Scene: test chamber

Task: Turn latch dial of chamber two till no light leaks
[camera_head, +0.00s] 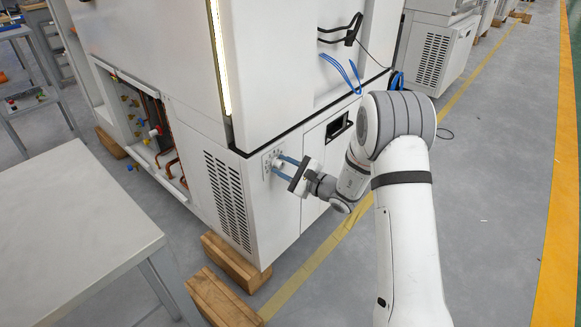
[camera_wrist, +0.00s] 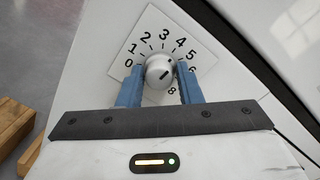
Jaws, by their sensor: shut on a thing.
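The latch dial (camera_wrist: 158,72) is a round silvery knob on a white plate (camera_wrist: 125,62) printed with numbers; 0 to 5 read clearly, and an 8 shows at lower right. The knob bears a dark line and a dark dot. My gripper (camera_wrist: 160,76) is shut on the dial, one blue finger on each side, partly hiding the scale near 6. In the head view, my gripper (camera_head: 280,165) reaches the plate low on the white chamber (camera_head: 276,215). A bright yellowish strip of light (camera_head: 218,58) runs down the chamber's upright edge.
A grey table (camera_head: 75,225) stands at front left. Wooden blocks (camera_head: 225,298) lie on the floor by the chamber. Black and blue cables (camera_head: 342,70) hang at its right side. Open floor (camera_head: 480,170) lies to the right.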

